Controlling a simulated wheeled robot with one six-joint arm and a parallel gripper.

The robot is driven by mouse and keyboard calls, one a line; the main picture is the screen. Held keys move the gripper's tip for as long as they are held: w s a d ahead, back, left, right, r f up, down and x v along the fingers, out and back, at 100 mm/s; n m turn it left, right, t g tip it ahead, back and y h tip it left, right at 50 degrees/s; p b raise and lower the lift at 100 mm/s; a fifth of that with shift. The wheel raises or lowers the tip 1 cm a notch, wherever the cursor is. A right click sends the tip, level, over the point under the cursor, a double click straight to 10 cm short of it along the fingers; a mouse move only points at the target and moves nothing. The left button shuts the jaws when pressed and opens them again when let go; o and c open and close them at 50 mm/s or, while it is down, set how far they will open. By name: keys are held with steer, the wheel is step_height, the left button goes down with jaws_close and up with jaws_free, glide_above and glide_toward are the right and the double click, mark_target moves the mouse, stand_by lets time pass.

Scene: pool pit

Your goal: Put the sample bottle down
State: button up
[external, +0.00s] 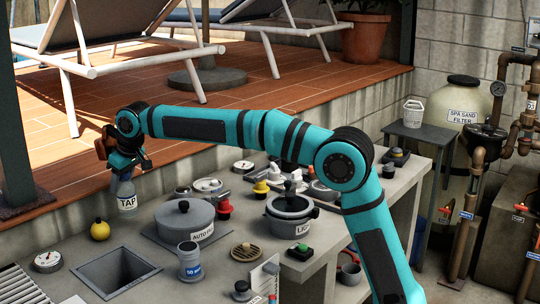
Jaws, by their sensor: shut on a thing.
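The sample bottle (126,197) is grey and white with a label reading TAP. It hangs upright under my gripper (121,171), at the left of the external view. My gripper is shut on the bottle's upper part, which the jaws partly hide. The bottle appears held above the far left part of the grey counter (150,262); I cannot tell how high its base is.
A yellow round object (100,230) is just below and left of the bottle. Red and yellow knobs and another pot (290,215) crowd the right.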

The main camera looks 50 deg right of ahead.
mark_target(123, 190)
steer(key=shift+f, duration=1.65)
steer(key=shift+f, duration=0.1)
steer(key=o, duration=1.3)
steer(key=shift+o, duration=0.2)
steer(key=v, duration=1.2)
steer(key=shift+w, duration=0.1)
